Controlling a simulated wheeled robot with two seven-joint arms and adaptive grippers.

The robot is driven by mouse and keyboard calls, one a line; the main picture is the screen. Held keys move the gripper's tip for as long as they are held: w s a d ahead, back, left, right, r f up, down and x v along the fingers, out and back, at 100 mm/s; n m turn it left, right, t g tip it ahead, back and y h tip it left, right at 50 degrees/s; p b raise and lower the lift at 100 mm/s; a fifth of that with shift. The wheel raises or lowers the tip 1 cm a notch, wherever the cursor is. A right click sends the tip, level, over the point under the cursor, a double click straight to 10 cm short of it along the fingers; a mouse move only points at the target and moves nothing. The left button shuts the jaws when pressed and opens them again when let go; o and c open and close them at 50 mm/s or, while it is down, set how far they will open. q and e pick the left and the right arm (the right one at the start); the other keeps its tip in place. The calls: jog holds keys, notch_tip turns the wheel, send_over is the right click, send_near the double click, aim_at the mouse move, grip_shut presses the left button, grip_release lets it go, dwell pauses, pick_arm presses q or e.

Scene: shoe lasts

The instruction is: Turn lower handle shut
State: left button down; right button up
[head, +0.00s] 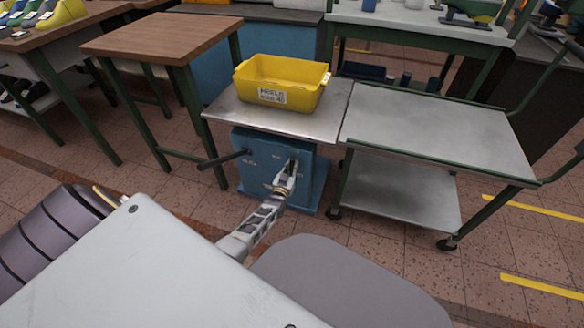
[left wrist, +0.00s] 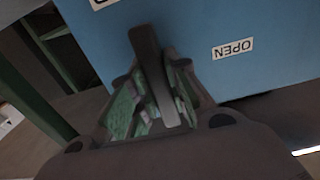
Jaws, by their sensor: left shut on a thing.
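The blue cabinet (head: 262,178) under the metal-topped table has two dark handles on its front. One handle (head: 222,159) sticks out to the left from the upper left of the front. The lower handle (head: 293,164) is at the right, mostly covered by my left gripper (head: 286,179). In the left wrist view the lower handle (left wrist: 148,55) is a dark flat bar between the fingers of my left gripper (left wrist: 153,75), which is shut on it. An OPEN label (left wrist: 233,49) shows upside down to the right of the bar. My right gripper is not in view.
A yellow bin (head: 282,83) stands on the metal tabletop (head: 340,103) above the cabinet. A wheeled grey trolley (head: 430,120) is close on the right. A wooden table (head: 165,38) stands on the left. Tiled floor is clear in front of the cabinet.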

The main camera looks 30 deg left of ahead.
pick_arm(q)
jog(key=shift+f, duration=0.1)
jog(key=c, duration=1.4)
grip_release()
jog(key=shift+o, duration=0.2)
jog(key=shift+s, duration=0.1)
jog(key=shift+s+d, duration=0.15)
jog(key=shift+s, duration=0.45)
jog(key=v, duration=1)
jog(key=shift+s, duration=0.3)
